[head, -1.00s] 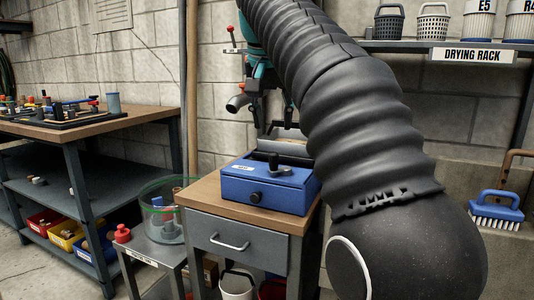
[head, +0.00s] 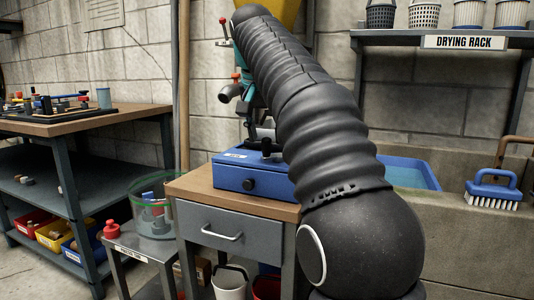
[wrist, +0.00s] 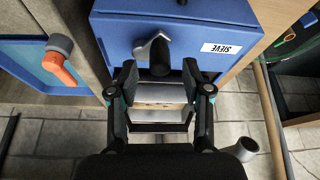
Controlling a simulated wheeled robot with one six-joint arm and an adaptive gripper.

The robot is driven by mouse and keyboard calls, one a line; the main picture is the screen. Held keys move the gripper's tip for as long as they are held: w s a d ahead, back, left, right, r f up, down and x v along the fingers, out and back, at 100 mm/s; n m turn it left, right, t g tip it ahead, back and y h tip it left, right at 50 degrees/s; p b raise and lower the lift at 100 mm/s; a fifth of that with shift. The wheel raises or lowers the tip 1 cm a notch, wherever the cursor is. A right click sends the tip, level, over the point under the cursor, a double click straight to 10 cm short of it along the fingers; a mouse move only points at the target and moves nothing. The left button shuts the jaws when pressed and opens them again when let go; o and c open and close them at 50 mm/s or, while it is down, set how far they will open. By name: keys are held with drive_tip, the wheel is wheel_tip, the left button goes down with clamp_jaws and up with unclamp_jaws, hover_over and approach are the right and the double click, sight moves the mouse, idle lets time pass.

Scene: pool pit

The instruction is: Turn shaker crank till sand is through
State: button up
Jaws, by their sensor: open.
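The shaker is a blue box (head: 248,182) on a small wooden-topped stand. In the wrist view the same blue box (wrist: 115,32) carries a white label reading SIEVE, upside down. Its crank shows there as a grey lever with an upright black knob (wrist: 160,55). My gripper (wrist: 159,78) is open, its two fingers apart on either side of the knob's near end. I cannot tell whether they touch it. In the head view my arm covers the box's right side and much of the gripper. No sand can be made out.
A blue basin (head: 408,172) lies right of the stand, with a blue brush (head: 493,188) on the ledge. A clear bin (head: 153,205) and red knobbed object (head: 111,229) stand left. A workbench (head: 90,116) is further left. An orange-handled fitting (wrist: 60,68) is beside the box.

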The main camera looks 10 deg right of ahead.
sight(267, 156)
drive_tip(key=shift+b+x, duration=0.45)
drive_tip(key=shift+x, duration=1.15)
drive_tip(key=shift+r, duration=0.1)
clamp_jaws()
